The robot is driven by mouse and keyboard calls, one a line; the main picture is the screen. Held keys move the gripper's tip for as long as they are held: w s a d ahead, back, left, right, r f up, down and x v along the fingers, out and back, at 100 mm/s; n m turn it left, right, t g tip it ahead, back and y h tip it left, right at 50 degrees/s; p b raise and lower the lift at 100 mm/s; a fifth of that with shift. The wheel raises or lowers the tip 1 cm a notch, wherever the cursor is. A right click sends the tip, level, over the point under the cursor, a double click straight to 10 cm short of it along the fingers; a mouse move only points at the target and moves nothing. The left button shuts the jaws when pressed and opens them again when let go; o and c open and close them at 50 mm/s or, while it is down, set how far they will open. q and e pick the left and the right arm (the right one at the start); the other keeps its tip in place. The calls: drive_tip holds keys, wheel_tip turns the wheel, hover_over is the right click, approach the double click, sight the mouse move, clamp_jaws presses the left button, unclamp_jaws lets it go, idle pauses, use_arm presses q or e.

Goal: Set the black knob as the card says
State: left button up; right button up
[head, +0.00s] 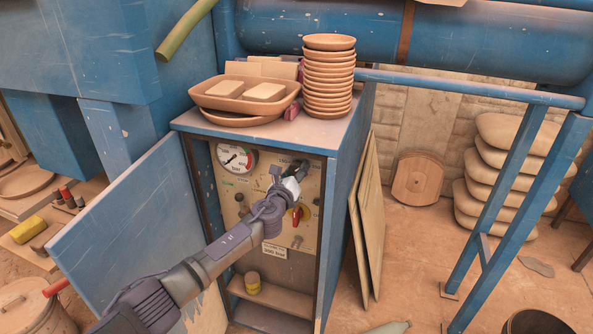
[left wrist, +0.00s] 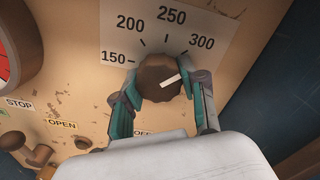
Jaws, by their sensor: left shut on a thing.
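The black knob (left wrist: 160,77) looks dark brown in the left wrist view, on a panel with a printed scale (left wrist: 165,35) marked 150, 200, 250 and 300. Its white pointer aims right and slightly up, a little below the 300 tick. My left gripper (left wrist: 166,88) is shut on the knob, one finger on each side. In the head view my left gripper (head: 287,184) reaches the panel's upper right and mostly hides the knob. My right gripper is out of view.
The panel sits inside a blue cabinet with its door (head: 130,235) open to the left. A pressure gauge (head: 237,159) and a red-handled switch (head: 297,216) are near my gripper. Stacked bowls (head: 329,75) and a tray (head: 245,100) stand on top. Boards lean on the cabinet's right side.

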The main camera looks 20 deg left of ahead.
use_arm(q)
drive_tip(key=shift+f, duration=0.15)
drive_tip(key=o, duration=1.1)
drive_tip(key=shift+o, duration=0.2)
drive_tip(key=s, duration=1.2)
drive_tip(key=shift+a, duration=0.2)
